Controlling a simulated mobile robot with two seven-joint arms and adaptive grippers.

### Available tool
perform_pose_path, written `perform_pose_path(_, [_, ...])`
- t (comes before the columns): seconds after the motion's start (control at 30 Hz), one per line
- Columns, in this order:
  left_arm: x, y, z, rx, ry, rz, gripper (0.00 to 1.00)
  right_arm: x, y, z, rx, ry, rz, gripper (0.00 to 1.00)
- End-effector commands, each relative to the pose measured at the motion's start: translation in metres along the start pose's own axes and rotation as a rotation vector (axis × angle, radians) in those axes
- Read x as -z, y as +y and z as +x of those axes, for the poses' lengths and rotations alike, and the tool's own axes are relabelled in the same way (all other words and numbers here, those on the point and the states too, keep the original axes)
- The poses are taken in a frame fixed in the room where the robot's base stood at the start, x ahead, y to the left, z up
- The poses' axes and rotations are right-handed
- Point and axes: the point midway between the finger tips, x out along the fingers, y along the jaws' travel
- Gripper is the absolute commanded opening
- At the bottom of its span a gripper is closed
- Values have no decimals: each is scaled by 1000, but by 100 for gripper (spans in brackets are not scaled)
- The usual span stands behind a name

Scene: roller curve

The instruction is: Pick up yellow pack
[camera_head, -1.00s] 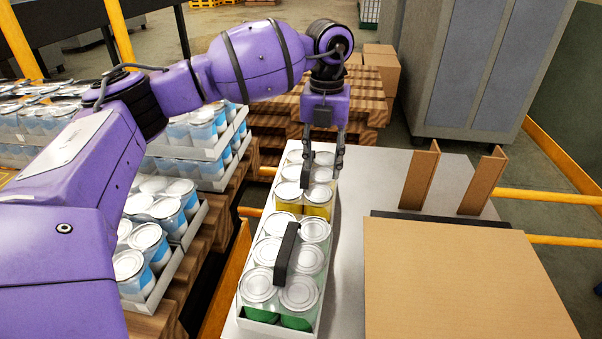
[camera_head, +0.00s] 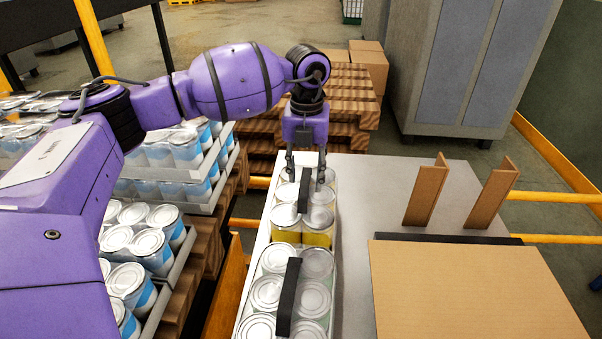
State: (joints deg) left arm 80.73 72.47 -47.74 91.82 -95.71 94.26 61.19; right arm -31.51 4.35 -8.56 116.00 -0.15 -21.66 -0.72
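The yellow pack (camera_head: 317,239) is a group of cans with silver lids, yellow sides and a black handle (camera_head: 304,190) along its top. It stands at the far end of a white tray on the grey table. My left gripper (camera_head: 306,178) points down over the far part of this pack, one finger on each side of the handle's far end. The fingers look apart; whether they touch the handle cannot be told. My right gripper is not in view.
A second pack of cans (camera_head: 266,293) with its own black handle (camera_head: 288,297) stands nearer in the same row. Stacked cans (camera_head: 140,245) stand left. Grey table surface (camera_head: 365,200) is clear beside the row.

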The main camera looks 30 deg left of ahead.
Motion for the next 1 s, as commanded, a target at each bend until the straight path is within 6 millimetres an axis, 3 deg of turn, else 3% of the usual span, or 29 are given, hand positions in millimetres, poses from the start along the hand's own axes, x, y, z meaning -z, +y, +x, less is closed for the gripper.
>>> perform_pose_path(0.2, [2,1,27,-1,2,0,39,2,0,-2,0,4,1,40])
perform_pose_path(0.47, [2,1,30,-1,1,0,39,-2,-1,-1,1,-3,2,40])
perform_pose_path(0.77, [2,1,29,0,1,0,0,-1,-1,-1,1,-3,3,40])
perform_pose_path(1.0, [1,1,28,0,0,0,0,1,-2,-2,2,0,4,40])
